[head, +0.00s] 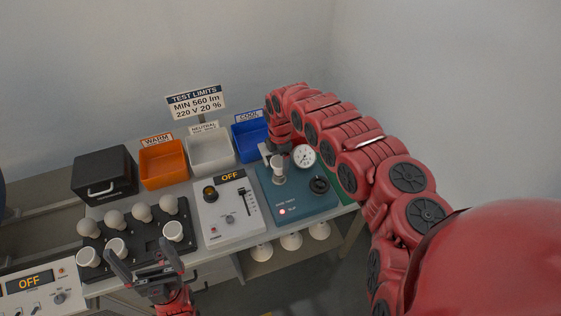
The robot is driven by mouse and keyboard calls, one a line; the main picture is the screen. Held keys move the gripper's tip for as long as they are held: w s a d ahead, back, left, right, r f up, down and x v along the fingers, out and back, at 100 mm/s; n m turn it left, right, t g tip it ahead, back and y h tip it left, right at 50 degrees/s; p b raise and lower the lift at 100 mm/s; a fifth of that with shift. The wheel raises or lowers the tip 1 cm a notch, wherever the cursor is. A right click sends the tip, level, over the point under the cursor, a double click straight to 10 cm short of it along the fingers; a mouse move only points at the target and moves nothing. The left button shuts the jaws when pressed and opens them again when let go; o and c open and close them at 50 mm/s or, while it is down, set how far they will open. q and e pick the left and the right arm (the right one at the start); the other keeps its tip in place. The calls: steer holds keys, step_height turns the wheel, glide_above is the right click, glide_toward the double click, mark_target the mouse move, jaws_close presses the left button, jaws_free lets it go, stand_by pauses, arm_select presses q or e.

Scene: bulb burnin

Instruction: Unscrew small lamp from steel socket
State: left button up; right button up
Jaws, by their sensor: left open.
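A small white lamp (277,160) stands upright at a pale steel-looking socket (279,179) on the teal test panel (300,207). I cannot tell where the lamp ends and the socket begins. My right gripper (268,151) is beside the lamp's top, with its arm reaching in from the right. Its fingers are small and partly hidden, so I cannot tell whether they grip the lamp. My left gripper (137,247) is open and empty at the front edge of the black bulb tray (145,238).
Several white bulbs (169,204) stand in the black tray. A control box (229,212) reading OFF sits between tray and panel. Orange (163,165), white (210,152) and blue (250,137) bins line the back, beside a black case (104,174). A dial (304,156) is close to my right gripper.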

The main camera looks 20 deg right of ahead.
steer(key=shift+o, duration=1)
steer(key=shift+w, duration=0.1)
